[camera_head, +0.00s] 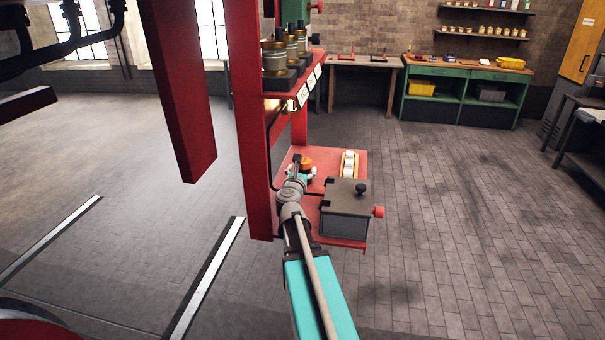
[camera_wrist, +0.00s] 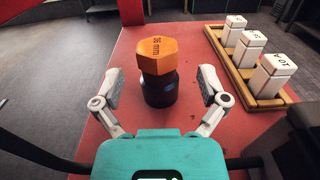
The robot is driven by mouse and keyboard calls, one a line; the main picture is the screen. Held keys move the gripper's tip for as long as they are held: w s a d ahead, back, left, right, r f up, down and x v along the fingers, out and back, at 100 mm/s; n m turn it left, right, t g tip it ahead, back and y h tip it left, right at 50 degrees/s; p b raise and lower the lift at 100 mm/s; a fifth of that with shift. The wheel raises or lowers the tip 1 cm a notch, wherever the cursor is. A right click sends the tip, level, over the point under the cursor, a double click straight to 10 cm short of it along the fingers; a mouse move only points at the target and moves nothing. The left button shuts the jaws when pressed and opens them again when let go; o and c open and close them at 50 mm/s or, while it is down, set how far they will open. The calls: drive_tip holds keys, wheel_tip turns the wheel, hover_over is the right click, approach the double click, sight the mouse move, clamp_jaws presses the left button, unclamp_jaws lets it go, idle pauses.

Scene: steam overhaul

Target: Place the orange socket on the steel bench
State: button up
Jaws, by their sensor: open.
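The orange socket (camera_wrist: 158,56) has a hexagonal orange top marked 36 mm over a dark cylindrical body. It stands upright on a red shelf (camera_wrist: 135,48). In the head view the orange socket (camera_head: 305,161) shows partly behind my arm. My gripper (camera_wrist: 160,92) is open, with one finger on each side of the socket and visible gaps between. In the head view my gripper (camera_head: 300,172) is low over the red shelf. Which of the benches at the back is the steel one, I cannot tell; a dark metal-looking bench (camera_head: 585,135) stands at the far right.
A wooden tray (camera_wrist: 238,82) with several white marked blocks lies right of the socket. A grey box with a black knob (camera_head: 345,215) stands at the shelf's front right. A red upright (camera_head: 255,150) is close to my arm. Open floor (camera_head: 450,210) lies to the right.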

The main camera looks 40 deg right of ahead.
sight(306, 159)
drive_tip(key=shift+x, duration=1.15)
drive_tip(key=shift+f+b+x, duration=0.2)
drive_tip(key=shift+x, duration=1.1)
drive_tip(key=shift+f+b+x, duration=0.15)
drive_tip(key=shift+x, duration=1.2)
drive_tip(key=shift+w+a, duration=0.1)
drive_tip(key=c, duration=1.3)
